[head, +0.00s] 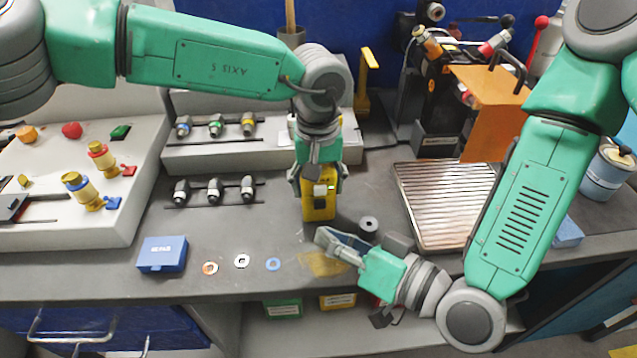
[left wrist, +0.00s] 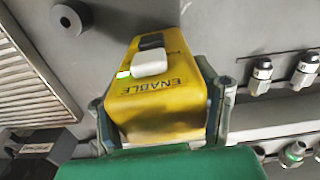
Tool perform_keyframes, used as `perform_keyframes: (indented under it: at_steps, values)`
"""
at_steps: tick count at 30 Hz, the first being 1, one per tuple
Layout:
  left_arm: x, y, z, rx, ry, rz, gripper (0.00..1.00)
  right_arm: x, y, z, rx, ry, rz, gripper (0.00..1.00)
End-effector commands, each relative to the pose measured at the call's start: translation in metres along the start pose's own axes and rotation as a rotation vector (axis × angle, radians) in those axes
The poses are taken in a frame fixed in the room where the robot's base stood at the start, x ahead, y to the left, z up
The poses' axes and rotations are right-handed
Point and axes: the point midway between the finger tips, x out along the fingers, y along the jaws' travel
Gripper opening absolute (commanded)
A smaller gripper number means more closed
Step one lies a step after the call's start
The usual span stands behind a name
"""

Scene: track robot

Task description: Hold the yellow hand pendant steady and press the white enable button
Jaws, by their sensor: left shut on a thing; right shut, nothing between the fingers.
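The yellow hand pendant (head: 319,206) is upright at the bench's middle, clasped near its top by my left gripper (head: 318,180). In the left wrist view the pendant (left wrist: 160,115) lies between the two fingers (left wrist: 165,120). Its white enable button (left wrist: 150,62) shows beside a lit green lamp (left wrist: 123,75), a black part (left wrist: 152,41) and the word ENABLE. The button also shows small in the head view (head: 320,190). My right gripper (head: 322,240) is shut and empty, just below and in front of the pendant, apart from the button.
A black ring-shaped part (head: 368,226) stands right of the pendant. A ribbed tray (head: 447,205) lies farther right. A blue box (head: 162,254) and several washers (head: 242,261) lie at the front left. Fittings (head: 214,190) stand in racks behind.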

Motion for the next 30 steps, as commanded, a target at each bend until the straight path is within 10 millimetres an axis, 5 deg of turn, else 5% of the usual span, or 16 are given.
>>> perform_keyframes:
  at_steps: [12,13,15,26,30]
  values:
    - [0.006,-0.002,0.003,0.002,-0.009,-0.007,0.09,-0.003,-0.002,0.003,0.000,0.001,0.000,0.00]
    - [0.006,-0.002,0.003,0.002,-0.009,-0.007,0.59,-0.003,-0.002,0.003,0.000,0.001,0.000,0.00]
    - [0.006,-0.002,0.003,0.002,-0.008,-0.007,0.82,-0.003,-0.002,0.003,0.000,0.001,0.000,0.00]
    - [-0.001,0.000,0.002,0.000,-0.001,-0.002,0.82,-0.004,-0.003,0.003,-0.001,0.001,0.000,0.00]
    - [-0.018,0.000,0.001,0.000,0.001,-0.001,0.82,-0.004,-0.003,0.002,-0.001,0.001,0.000,0.00]
